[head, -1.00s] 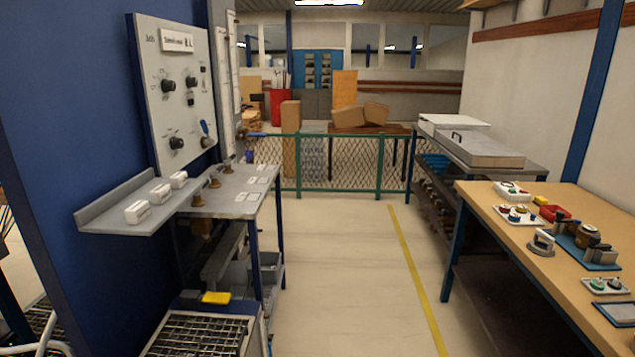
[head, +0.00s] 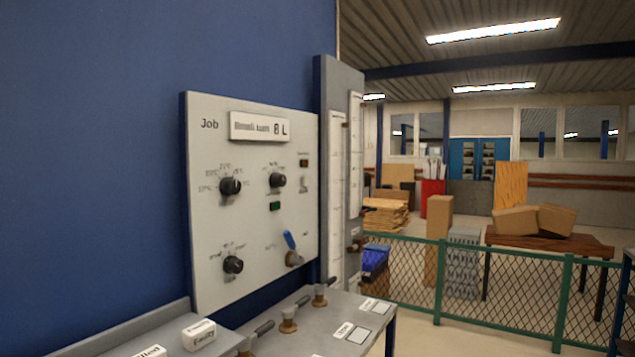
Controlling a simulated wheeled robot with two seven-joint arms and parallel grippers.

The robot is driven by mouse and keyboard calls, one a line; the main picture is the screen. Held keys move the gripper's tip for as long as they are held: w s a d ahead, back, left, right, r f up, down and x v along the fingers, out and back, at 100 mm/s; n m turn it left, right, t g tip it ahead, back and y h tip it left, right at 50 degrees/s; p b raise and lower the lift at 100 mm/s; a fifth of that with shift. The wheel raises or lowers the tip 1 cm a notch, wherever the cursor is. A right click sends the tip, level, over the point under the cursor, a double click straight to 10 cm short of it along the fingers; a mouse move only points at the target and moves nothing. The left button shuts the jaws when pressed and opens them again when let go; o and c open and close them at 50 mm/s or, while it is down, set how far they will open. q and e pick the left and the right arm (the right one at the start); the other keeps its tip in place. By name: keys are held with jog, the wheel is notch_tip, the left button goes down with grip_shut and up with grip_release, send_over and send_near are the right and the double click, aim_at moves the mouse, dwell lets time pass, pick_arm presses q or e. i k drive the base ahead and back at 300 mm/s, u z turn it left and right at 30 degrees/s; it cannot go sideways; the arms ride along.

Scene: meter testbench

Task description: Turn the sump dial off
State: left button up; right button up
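A pale control panel (head: 250,225) stands upright against the blue wall at centre left of the head view. It carries a black dial at upper left (head: 230,187) with temperature-like marks around it, a black dial at upper right (head: 277,180), and a black dial at lower left (head: 233,264). A valve with a blue lever (head: 291,241) sits at lower right, its lever tilted up to the left. The small captions are too blurred to tell which dial is the sump dial. Neither of my grippers is in view.
A grey bench (head: 330,325) with brass valves and label cards juts out below the panel. A shelf with white labelled blocks (head: 199,334) is at lower left. Gauge columns (head: 340,180) stand right of the panel. A green mesh fence (head: 490,290) crosses the right side.

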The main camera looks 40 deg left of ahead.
aim_at(276, 180)
jog(key=i, duration=2.95)
jog(key=u, duration=2.25)
